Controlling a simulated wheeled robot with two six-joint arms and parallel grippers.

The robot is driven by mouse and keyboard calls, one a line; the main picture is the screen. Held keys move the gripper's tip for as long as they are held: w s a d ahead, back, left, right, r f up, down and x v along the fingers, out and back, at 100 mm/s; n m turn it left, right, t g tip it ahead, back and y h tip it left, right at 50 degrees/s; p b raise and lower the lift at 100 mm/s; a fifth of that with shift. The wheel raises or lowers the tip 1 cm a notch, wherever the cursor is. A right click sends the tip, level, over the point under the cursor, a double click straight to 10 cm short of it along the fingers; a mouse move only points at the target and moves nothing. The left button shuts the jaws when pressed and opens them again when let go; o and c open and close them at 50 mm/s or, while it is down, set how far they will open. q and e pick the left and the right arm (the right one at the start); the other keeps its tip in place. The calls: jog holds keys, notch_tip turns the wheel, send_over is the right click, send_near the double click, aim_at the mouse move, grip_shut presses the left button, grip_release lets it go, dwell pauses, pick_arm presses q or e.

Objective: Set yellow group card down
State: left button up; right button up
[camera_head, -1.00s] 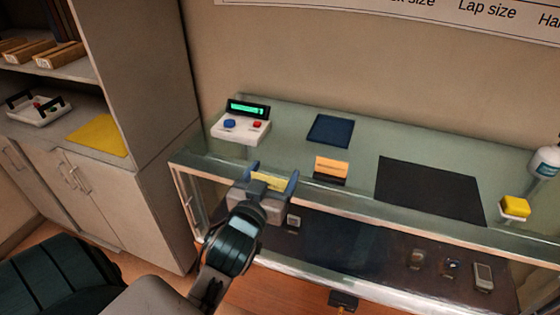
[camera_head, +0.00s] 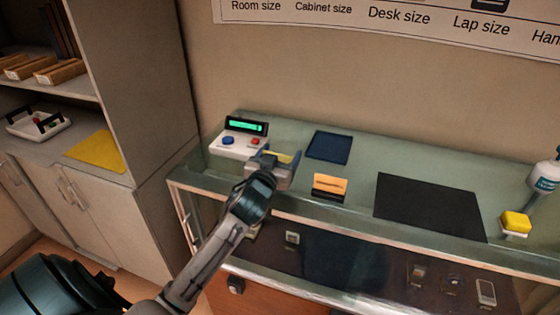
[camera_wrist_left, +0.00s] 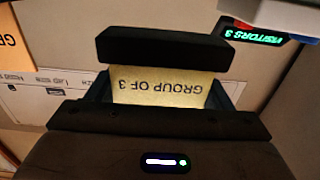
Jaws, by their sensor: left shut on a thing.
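The yellow group card (camera_wrist_left: 158,88) sits between the jaws of my left gripper (camera_head: 271,160), which is shut on it. Its text reads "GROUP OF 3", upside down in the left wrist view. In the head view only a yellow strip of the card (camera_head: 279,156) shows above the gripper. The gripper is over the left part of the glass counter (camera_head: 330,178), just right of the counter device. Whether the card touches the glass cannot be told. My right gripper is not in view.
A white device (camera_head: 236,144) with blue and red buttons and a green display stands left of the gripper. An orange card in a black holder (camera_head: 329,186), a blue mat (camera_head: 329,147), a black mat (camera_head: 430,207) and a yellow sponge (camera_head: 516,222) lie further right. A yellow sheet (camera_head: 97,151) lies on the left cabinet.

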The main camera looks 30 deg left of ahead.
pick_arm(q)
notch_tip(320, 180, down, 2)
jog(key=shift+f+p, duration=0.25)
jog(key=shift+p, duration=0.35)
jog(key=shift+s+f, duration=0.1)
jog(key=shift+f, duration=0.15)
jog(key=shift+f+b, duration=0.25)
jog(key=shift+b, duration=0.05)
jog(key=o, duration=0.9)
jog(key=shift+r, duration=0.1)
jog(key=shift+o, duration=0.2)
